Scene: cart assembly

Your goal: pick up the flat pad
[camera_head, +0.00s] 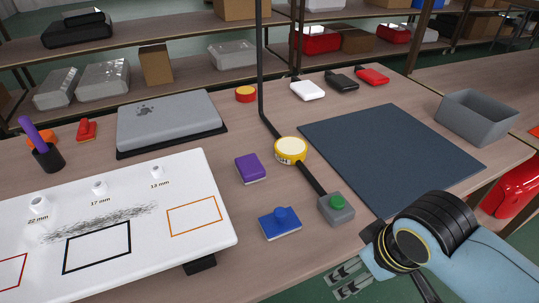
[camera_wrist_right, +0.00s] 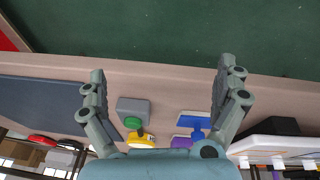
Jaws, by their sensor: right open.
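No object is clearly marked as the flat pad. A purple block with a white underside (camera_head: 250,168) lies on the table right of the whiteboard. A blue flat piece with a round knob (camera_head: 280,223) lies nearer the front edge; it also shows in the right wrist view (camera_wrist_right: 196,122). A large dark blue mat (camera_head: 390,150) lies flat at the right. My right gripper (camera_head: 350,280) is open and empty off the front table edge, below and right of the blue piece. In the right wrist view its spread fingers (camera_wrist_right: 165,75) show nothing between the tips. My left gripper is not in view.
A grey box with a green button (camera_head: 337,208) and a yellow round tape (camera_head: 291,150) stand near the blue piece. A whiteboard (camera_head: 190,170) with small nuts fills the left front. A laptop (camera_head: 170,120) lies behind it. A grey bin (camera_head: 477,117) stands right.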

